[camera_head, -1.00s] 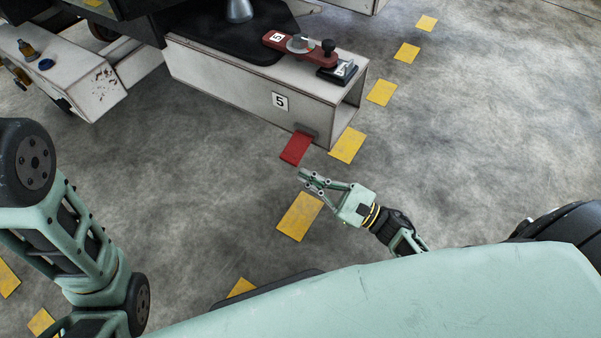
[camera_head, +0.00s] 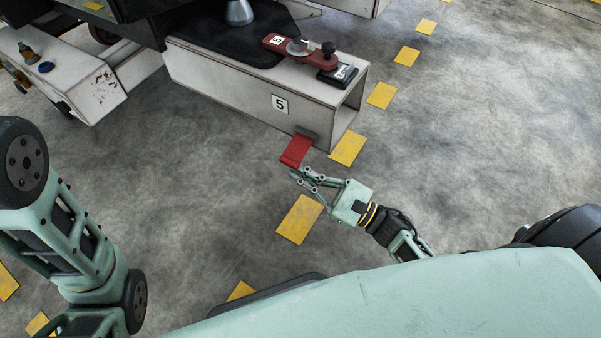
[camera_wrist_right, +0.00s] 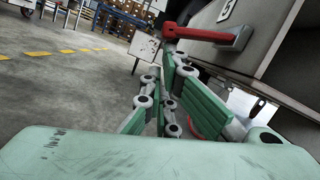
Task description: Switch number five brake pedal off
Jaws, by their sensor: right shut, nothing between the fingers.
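The red number five brake pedal (camera_head: 296,151) sticks out from the base of the white trolley side, below the "5" label (camera_head: 280,104). In the right wrist view the red pedal (camera_wrist_right: 208,37) shows as a bar fixed to the grey side. My right gripper (camera_head: 295,176) is shut and empty. Its fingertips are at the pedal's near end, low and close to its underside; whether they touch is unclear. The right gripper (camera_wrist_right: 166,75) also shows in the wrist view, its tips just below the pedal's outer end. My left gripper is out of view.
A red lever (camera_head: 297,46) with a "5" tag and a black knob sits on top of the white trolley beam (camera_head: 215,83). Yellow floor marks (camera_head: 347,147) run past.

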